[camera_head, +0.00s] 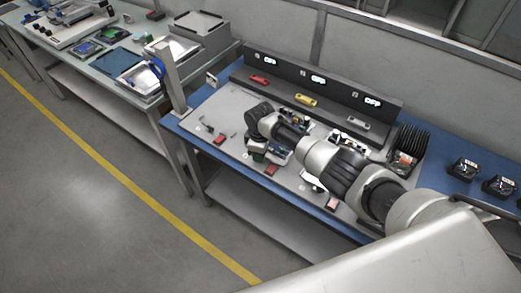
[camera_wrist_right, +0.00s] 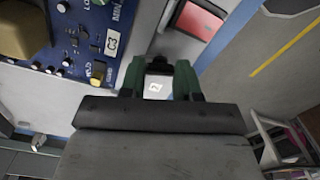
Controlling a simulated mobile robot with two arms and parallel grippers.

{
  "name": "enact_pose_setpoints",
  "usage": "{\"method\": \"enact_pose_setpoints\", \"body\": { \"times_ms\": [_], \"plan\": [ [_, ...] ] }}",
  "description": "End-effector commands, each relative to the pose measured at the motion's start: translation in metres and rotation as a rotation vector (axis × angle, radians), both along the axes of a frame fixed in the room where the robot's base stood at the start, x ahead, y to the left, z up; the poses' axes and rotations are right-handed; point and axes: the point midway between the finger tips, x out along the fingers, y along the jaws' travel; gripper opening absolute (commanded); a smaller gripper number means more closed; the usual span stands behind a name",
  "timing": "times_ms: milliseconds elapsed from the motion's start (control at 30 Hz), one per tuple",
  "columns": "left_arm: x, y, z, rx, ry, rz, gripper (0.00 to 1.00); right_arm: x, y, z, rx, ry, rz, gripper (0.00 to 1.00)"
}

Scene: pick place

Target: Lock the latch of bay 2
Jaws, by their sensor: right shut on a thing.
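My right gripper (camera_wrist_right: 160,72) has green fingers closed around a small dark part (camera_wrist_right: 159,66), which looks like the latch; the fingers hide most of it. A white label with a "2" (camera_wrist_right: 154,87) shows between the fingers. A blue circuit board (camera_wrist_right: 65,45) marked C3 lies left of the gripper in the wrist view. A red block (camera_wrist_right: 200,20) is beyond the fingers to the right. In the head view the right gripper (camera_head: 258,157) is low at the front of the middle bay, partly hidden by my wrist. My left gripper is not in view.
The grey fixture plate (camera_head: 232,103) lies on a blue-edged bench. A black finned rack (camera_head: 409,139) is at the right. A metal post (camera_head: 172,75) stands at the left.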

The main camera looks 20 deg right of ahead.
Motion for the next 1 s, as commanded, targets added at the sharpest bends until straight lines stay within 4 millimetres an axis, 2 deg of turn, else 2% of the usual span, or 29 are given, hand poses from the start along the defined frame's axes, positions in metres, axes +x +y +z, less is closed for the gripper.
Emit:
{"method": "enact_pose_setpoints", "body": {
  "times_ms": [200,433,1000],
  "plan": [
    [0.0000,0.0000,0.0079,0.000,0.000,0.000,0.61,0.0004,0.0004,0.0019,0.001,-0.001,-0.160,0.08],
    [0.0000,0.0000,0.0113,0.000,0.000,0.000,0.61,0.0007,-0.0004,0.0015,-0.001,-0.002,-0.270,0.08],
    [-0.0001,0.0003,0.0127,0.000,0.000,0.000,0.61,0.0014,0.0000,0.0015,0.000,-0.004,-0.327,0.08]
  ]
}}
